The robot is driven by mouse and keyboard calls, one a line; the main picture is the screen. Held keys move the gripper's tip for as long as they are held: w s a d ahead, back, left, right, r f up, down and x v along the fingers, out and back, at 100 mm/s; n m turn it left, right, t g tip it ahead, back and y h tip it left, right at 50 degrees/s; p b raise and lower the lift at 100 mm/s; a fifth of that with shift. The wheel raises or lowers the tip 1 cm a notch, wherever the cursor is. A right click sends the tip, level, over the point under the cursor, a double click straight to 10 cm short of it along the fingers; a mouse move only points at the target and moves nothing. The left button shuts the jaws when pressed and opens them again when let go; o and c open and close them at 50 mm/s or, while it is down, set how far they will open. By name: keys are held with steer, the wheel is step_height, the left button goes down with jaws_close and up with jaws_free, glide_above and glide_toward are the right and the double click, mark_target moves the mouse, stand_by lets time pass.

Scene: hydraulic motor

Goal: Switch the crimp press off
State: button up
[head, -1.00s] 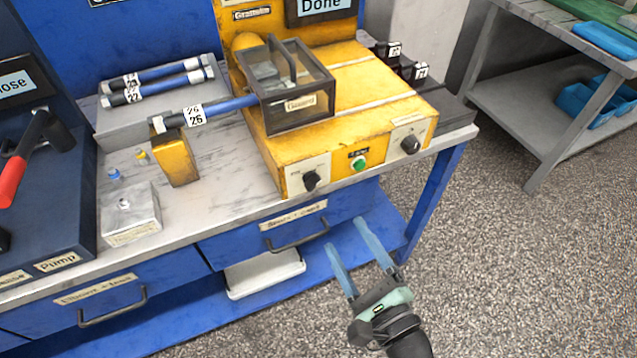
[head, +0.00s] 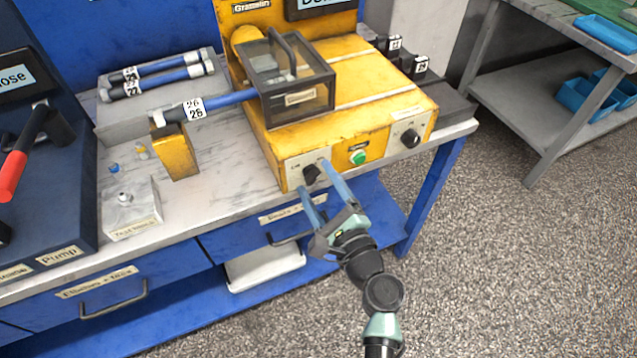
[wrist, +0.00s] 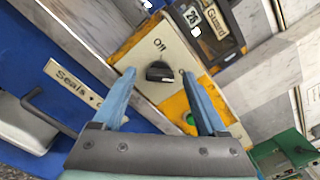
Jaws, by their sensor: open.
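The yellow crimp press (head: 365,85) stands on the bench, with a dark see-through guard (head: 292,92) over its working area. Its front left panel has a black rotary knob (head: 311,174), which also shows in the wrist view (wrist: 159,71). The label "Off" is readable beside the knob in the wrist view; the mark on its other side is partly hidden by a finger. My gripper (head: 314,178) is open and empty, its blue fingers pointing at the knob, one towards each side of it. The knob appears between the fingertips, apart from them, in the wrist view.
A green button (head: 358,157) and a second black knob (head: 410,138) sit to the right on the press front. A hose (head: 225,103) marked 26 runs into the guard from a yellow support. Drawer handles (head: 290,238) stick out below the bench edge.

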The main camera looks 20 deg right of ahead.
jaws_close()
steer(key=shift+f+n+b, duration=0.1)
steer(key=shift+n+b, duration=0.2)
steer(key=shift+b, duration=0.05)
steer(key=n+b, duration=0.3)
steer(key=shift+f+n, duration=0.15)
steer(key=shift+n, duration=0.15)
steer(key=n+b, duration=0.8)
steer(key=n, duration=0.1)
steer(key=n+b, duration=0.3)
steer(key=n, duration=0.1)
steer(key=shift+n, duration=0.3)
steer(key=shift+r+b, duration=0.2)
steer(key=shift+b, duration=0.1)
jaws_free()
